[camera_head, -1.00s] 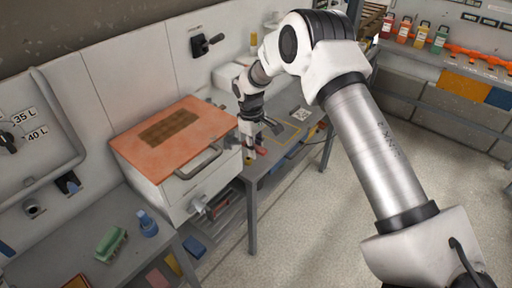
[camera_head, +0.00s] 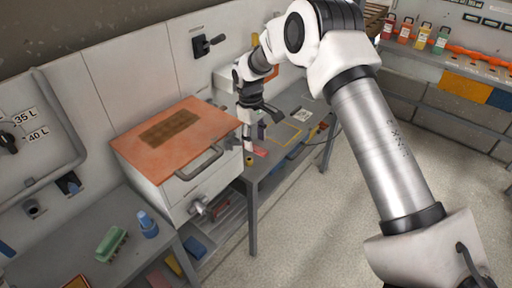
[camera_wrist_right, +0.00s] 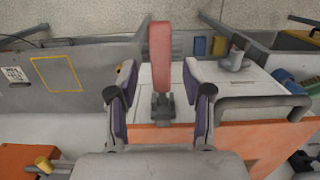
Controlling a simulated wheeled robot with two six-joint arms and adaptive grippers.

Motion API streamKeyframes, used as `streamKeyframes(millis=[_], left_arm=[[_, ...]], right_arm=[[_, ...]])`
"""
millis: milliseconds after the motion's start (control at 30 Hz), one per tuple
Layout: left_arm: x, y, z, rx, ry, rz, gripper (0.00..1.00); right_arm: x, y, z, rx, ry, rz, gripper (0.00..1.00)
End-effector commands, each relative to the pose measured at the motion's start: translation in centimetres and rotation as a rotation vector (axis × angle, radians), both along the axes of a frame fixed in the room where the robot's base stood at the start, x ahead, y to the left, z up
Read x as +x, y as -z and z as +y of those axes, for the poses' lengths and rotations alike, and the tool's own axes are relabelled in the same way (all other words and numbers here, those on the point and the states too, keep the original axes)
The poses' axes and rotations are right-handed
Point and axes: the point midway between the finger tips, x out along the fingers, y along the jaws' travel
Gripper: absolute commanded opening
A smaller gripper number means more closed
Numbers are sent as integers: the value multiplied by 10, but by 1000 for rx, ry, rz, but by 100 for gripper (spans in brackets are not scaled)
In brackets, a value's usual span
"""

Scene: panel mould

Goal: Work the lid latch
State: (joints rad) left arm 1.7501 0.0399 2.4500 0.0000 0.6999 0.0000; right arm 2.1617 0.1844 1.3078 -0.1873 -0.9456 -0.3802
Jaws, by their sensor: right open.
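The lid (camera_head: 175,135) is an orange plate lying on top of a white box (camera_head: 180,195), with a dark brown patch and a grey bar handle (camera_head: 198,163). In the right wrist view a red-pink lever (camera_wrist_right: 160,55) on a grey base (camera_wrist_right: 162,105), apparently the latch, stands at the lid's edge. My right gripper (camera_wrist_right: 161,95) is open with a finger on each side of the lever and visible gaps. In the head view my right gripper (camera_head: 257,122) is above the box's right corner; a small reddish part (camera_head: 260,152) shows below it. My left gripper is not in view.
A grey knob (camera_head: 198,209) sticks out of the box's front. A yellow outlined square (camera_head: 284,134) marks the bench to the right. The floor in front is clear.

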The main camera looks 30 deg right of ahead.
Motion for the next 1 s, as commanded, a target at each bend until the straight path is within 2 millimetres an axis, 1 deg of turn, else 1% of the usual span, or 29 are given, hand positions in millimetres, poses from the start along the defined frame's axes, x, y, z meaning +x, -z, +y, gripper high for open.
streamKeyframes(millis=[33, 100, 200, 333, 467, 1000], left_arm=[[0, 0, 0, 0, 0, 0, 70], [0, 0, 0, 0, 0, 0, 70], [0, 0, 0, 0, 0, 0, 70], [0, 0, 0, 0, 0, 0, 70], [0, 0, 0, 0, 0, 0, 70], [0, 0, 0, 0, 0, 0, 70]], right_arm=[[3, -15, 1, 0, 0, -5, 50], [5, -34, 1, -1, 0, -6, 50], [7, -56, 2, -1, 0, -4, 50], [8, -73, 3, 0, 0, -1, 50], [8, -78, 3, 0, 0, -1, 50], [8, -78, 3, 0, 0, 0, 50]])
